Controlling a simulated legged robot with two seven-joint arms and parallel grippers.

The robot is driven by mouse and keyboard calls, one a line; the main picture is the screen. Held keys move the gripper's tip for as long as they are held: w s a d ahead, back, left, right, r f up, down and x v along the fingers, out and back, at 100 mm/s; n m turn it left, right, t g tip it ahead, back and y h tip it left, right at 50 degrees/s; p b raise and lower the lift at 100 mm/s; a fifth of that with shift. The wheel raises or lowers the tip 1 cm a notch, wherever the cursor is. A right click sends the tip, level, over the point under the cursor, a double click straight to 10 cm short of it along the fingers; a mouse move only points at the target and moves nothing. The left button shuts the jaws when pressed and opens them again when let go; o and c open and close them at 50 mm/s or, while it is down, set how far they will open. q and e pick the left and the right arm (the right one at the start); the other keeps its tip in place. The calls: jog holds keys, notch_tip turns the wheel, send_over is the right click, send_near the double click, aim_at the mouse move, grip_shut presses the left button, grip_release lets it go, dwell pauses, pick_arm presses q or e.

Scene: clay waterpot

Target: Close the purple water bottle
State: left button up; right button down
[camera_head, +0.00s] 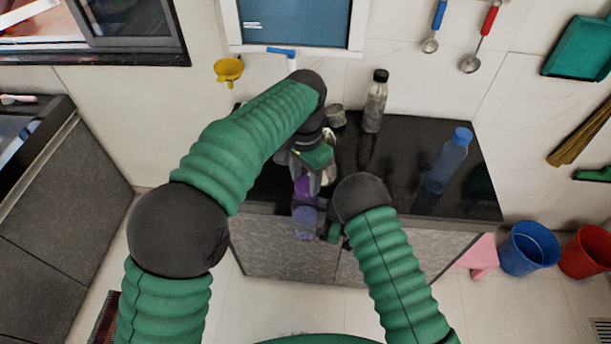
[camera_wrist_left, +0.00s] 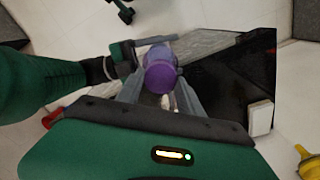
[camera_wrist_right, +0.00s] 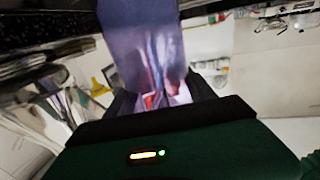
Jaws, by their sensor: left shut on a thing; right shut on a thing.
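The translucent purple bottle (camera_head: 305,218) is upright at the counter's front edge in the head view. Its purple cap (camera_head: 303,186) is at its top; I cannot tell whether it is fully seated. My left gripper (camera_head: 308,172) comes from above and is shut on the cap, which shows end-on between the fingers in the left wrist view (camera_wrist_left: 160,78). My right gripper (camera_head: 334,232) is shut on the bottle's body from the right side. The body fills the upper middle of the right wrist view (camera_wrist_right: 145,45); its lower end is out of that picture.
A blue bucket (camera_head: 528,248), a red bucket (camera_head: 588,250) and a pink stool (camera_head: 481,258) stand at right.

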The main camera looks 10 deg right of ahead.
pick_arm(q)
jog(key=m, duration=0.8)
jog(key=shift+m, duration=0.4)
jog(key=m, duration=0.6)
jog(key=shift+a+m, duration=0.1)
jog(key=shift+m, duration=0.2)
jog(key=m, duration=0.3)
jog(key=shift+m, duration=0.4)
jog(key=m, duration=1)
jog(key=shift+a, duration=0.1)
jog(key=m, duration=0.4)
jog(key=shift+s+f, duration=0.15)
jog(key=shift+f, duration=0.2)
jog(key=shift+w+r+m, duration=0.25)
jog(key=shift+m, duration=0.65)
